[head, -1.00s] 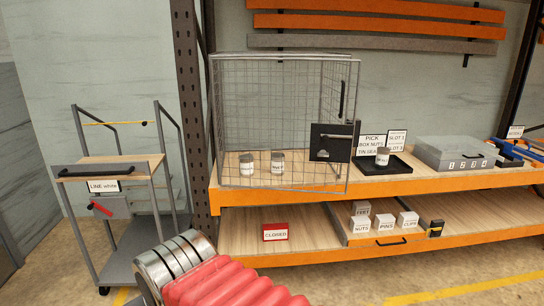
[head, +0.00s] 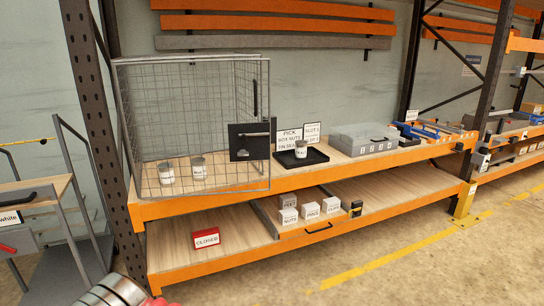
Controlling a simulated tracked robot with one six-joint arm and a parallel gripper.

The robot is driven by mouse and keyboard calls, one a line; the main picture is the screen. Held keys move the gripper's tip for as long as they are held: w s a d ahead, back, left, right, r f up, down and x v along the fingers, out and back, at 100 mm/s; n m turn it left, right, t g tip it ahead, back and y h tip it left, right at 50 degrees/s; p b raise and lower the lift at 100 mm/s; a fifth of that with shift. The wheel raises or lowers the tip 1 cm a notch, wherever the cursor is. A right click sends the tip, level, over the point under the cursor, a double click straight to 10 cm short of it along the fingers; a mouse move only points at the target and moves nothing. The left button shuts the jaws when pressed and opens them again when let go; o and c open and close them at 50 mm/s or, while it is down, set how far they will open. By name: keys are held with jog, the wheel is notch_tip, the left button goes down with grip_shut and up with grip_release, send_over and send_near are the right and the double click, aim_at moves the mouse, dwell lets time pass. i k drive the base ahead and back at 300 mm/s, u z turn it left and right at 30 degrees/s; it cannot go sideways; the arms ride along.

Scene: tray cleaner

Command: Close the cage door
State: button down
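The wire-mesh cage (head: 116,110) stands on the upper wooden shelf at the left in the head view. Its mesh door faces me and has a dark vertical handle (head: 254,97) near its right edge. The door's lower right corner overlaps the orange shelf edge, so the door seems to stand ajar; I cannot tell the gap exactly. A black plate with a grey lever (head: 249,141) is at the cage's right front. Two labelled tins, the left one (head: 166,174) and the right one (head: 199,169), stand inside. My gripper is not in view; only part of my arm shows at the bottom left.
A black tray (head: 310,157) with one tin (head: 300,149) and a grey numbered case (head: 362,138) are right of the cage. A red CLOSED sign (head: 206,239) and small white boxes (head: 311,211) are on the lower shelf. A trolley (head: 45,195) stands left. Floor is clear at the front right.

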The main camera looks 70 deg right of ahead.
aim_at(258, 147)
jog(key=z, duration=2.45)
jog(key=i, duration=0.85)
jog(key=u, duration=1.45)
